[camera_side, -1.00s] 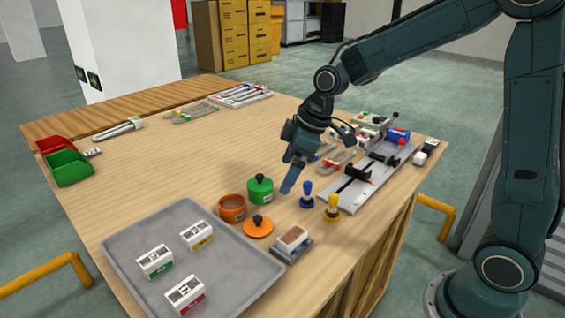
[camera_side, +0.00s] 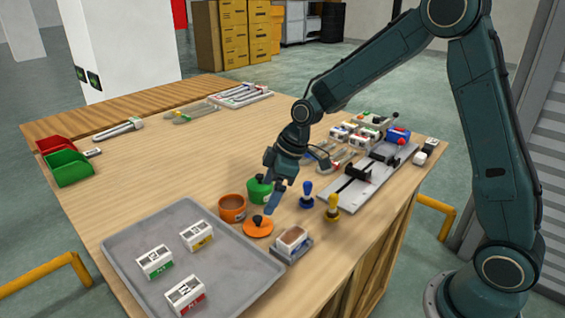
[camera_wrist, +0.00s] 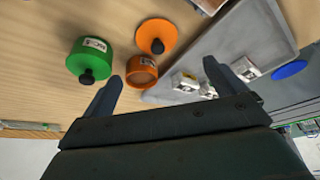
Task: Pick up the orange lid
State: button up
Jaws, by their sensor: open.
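The orange lid (camera_side: 258,228) lies flat on the table with its black knob up, beside the open orange pot (camera_side: 232,208). In the wrist view the lid (camera_wrist: 156,38) is at the top centre, beyond the orange pot (camera_wrist: 141,70). My gripper (camera_side: 275,207) is above the table near the lid and the green lidded pot (camera_side: 259,189), partly covering the green pot in the side view. In the wrist view my gripper (camera_wrist: 160,82) has its two fingers spread wide, with nothing between them. The lid is beyond the fingertips and not touched.
A grey tray (camera_side: 130,240) with several labelled boxes lies at the front left. A blue stamp (camera_side: 306,197), a yellow stamp (camera_side: 333,207) and a pad (camera_side: 292,240) stand close to the lid. The table's middle left is clear.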

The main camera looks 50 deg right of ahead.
aim_at(258, 217)
jog(key=shift+x, duration=2.45)
jog(key=shift+f, duration=0.1)
jog(key=shift+x, duration=2.45)
jog(key=shift+d, duration=0.2)
jog(key=shift+c, duration=0.5)
jog(key=c, duration=1)
